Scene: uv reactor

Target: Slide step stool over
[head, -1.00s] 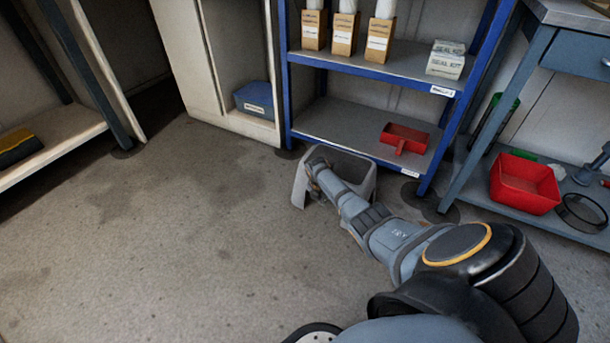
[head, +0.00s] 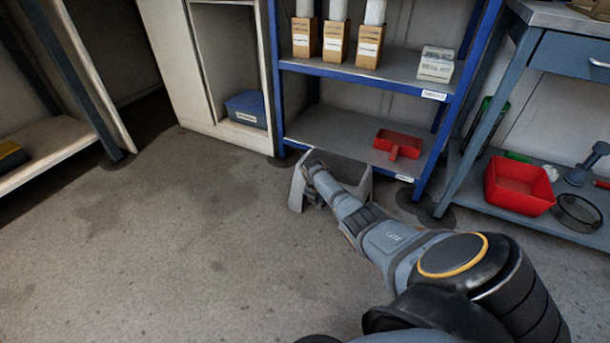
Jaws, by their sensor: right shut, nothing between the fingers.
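The grey step stool (head: 298,187) stands on the floor in front of the blue shelf unit, close to its bottom shelf. My right arm reaches down over it from the lower right and hides much of it. My right gripper (head: 316,188) is at the stool's left part, shut and holding nothing. Whether its fingers touch the stool cannot be told. My left gripper is out of the picture.
The blue shelf unit (head: 365,72) behind the stool holds boxes and a red scoop (head: 398,143). A workbench with a red bin (head: 518,187) stands at right. A white cabinet (head: 172,62) stands at the back left. The floor left of the stool is clear.

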